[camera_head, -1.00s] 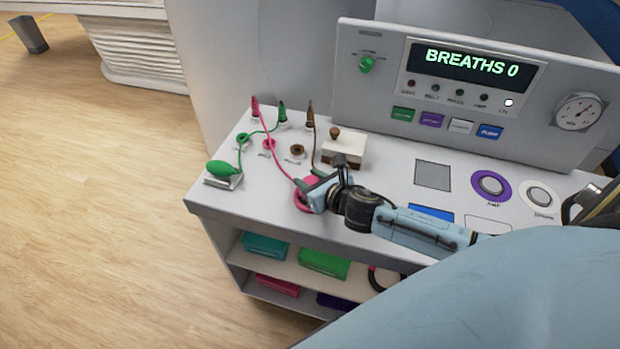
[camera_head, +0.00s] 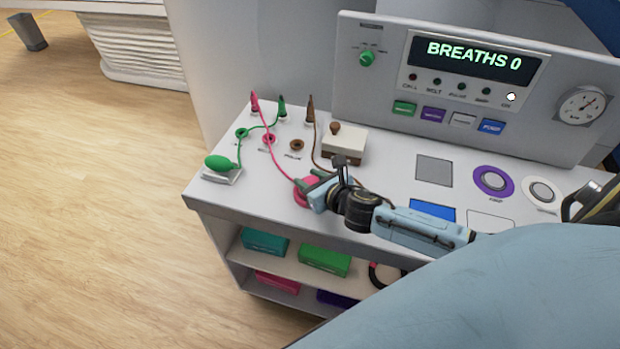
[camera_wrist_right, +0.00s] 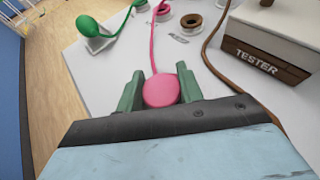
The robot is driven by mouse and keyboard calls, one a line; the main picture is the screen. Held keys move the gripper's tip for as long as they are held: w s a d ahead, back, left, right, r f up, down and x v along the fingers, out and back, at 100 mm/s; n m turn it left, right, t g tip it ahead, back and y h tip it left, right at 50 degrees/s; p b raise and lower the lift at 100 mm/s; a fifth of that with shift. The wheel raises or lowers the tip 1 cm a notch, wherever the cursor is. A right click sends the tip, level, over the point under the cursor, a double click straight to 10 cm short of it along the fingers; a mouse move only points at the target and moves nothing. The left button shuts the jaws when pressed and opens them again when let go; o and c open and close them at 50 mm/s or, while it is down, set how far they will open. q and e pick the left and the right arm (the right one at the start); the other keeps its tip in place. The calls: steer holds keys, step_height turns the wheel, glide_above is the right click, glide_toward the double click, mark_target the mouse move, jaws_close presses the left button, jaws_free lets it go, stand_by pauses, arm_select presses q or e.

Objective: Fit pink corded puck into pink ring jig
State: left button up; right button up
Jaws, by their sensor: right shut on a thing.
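The pink puck (camera_wrist_right: 160,91) sits between the green fingers of my right gripper (camera_wrist_right: 158,88) in the right wrist view. The gripper is shut on it. In the head view the puck (camera_head: 302,192) shows beside my right gripper (camera_head: 314,186), near the table's front edge, partly hidden by the gripper. A pink cord (camera_head: 276,160) runs from the puck to a pink plug (camera_head: 254,103) at the back left. The pink ring jig (camera_head: 268,139) is on the table behind and left of the gripper, apart from the puck. It also shows at the top of the wrist view (camera_wrist_right: 162,14). My left gripper is not in view.
A green ring (camera_head: 241,133) and a brown ring (camera_head: 297,145) flank the pink one. A green bulb (camera_head: 219,162) with a green cord lies at left. The white and brown tester block (camera_head: 343,143) stands right of the rings. A console (camera_head: 470,80) rises behind.

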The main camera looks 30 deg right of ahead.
steer(key=shift+f, duration=0.1)
steer(key=o, duration=1.1)
steer(key=shift+o, duration=0.2)
steer(key=shift+s, duration=0.1)
steer(key=a+v, duration=0.1)
steer(key=v, duration=1.2)
steer(key=shift+d+p, duration=0.35)
steer(key=shift+d, duration=0.05)
steer(key=shift+s, duration=0.1)
